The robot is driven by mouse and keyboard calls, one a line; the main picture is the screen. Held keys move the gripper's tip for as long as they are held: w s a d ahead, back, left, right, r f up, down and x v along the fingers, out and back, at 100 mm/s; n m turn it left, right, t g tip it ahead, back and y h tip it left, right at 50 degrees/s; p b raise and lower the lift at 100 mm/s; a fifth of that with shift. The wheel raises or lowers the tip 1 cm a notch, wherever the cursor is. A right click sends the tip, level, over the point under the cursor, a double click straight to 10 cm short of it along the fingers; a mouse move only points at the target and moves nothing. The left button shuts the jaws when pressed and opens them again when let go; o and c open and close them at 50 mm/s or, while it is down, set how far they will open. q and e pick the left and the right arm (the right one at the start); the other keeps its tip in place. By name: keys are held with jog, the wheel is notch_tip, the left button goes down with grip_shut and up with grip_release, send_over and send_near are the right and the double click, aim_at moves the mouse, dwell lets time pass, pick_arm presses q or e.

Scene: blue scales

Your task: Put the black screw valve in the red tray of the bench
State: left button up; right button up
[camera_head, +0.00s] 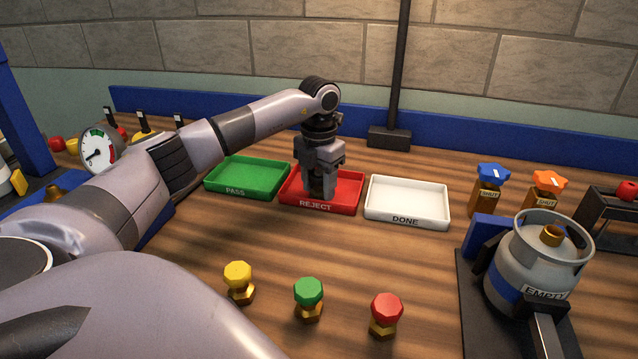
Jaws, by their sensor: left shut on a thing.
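The red tray (351,196), marked REJECT, lies on the wooden bench between the green and white trays. My left gripper (320,188) points down into it from above and is shut on a dark thing between its fingers. The thing sits low, at or just above the tray floor; I cannot tell if it touches. It is mostly hidden by the fingers, and its dark colour fits the black screw valve. My right gripper is not in view.
A green PASS tray (247,177) and a white DONE tray (407,202) flank the red tray. Yellow (238,276), green (308,292) and red (386,310) valves stand in front. A grey EMPTY cylinder (537,265) stands at right.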

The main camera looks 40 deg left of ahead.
pick_arm(q)
jog(key=shift+f, duration=0.15)
jog(key=o, duration=0.9)
notch_tip(320, 180, up, 12)
jog(key=shift+r, duration=0.15)
dwell(0.5)
